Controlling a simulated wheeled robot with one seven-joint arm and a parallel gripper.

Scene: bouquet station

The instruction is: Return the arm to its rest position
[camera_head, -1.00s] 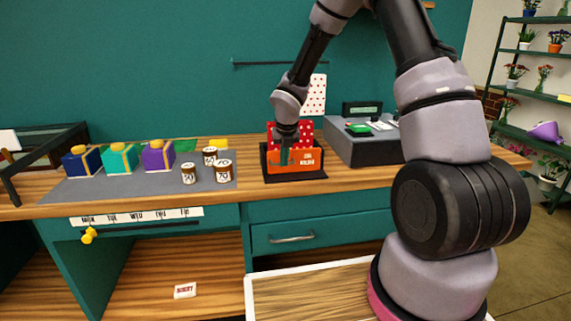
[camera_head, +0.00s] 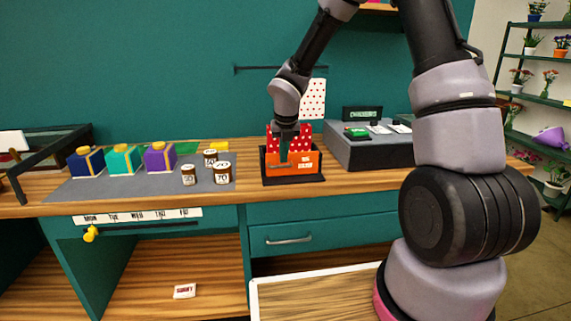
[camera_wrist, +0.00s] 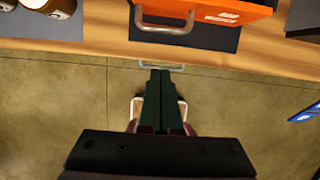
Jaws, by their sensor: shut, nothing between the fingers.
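My arm reaches over from the right in the head view, with my gripper (camera_head: 282,160) pointing down in front of the orange box (camera_head: 307,163). In the wrist view my gripper (camera_wrist: 160,75) has its dark green fingers together, with nothing between them. The orange box (camera_wrist: 230,10) is beyond the fingertips there, apart from them. Floor shows below the fingers.
The wooden counter (camera_head: 340,191) holds the box on a dark mat, a grey register (camera_head: 365,152), several brown jars (camera_head: 221,173) and gift boxes (camera_head: 160,157). Below is a shut drawer with a handle (camera_head: 289,240). A plant shelf (camera_head: 540,98) stands right.

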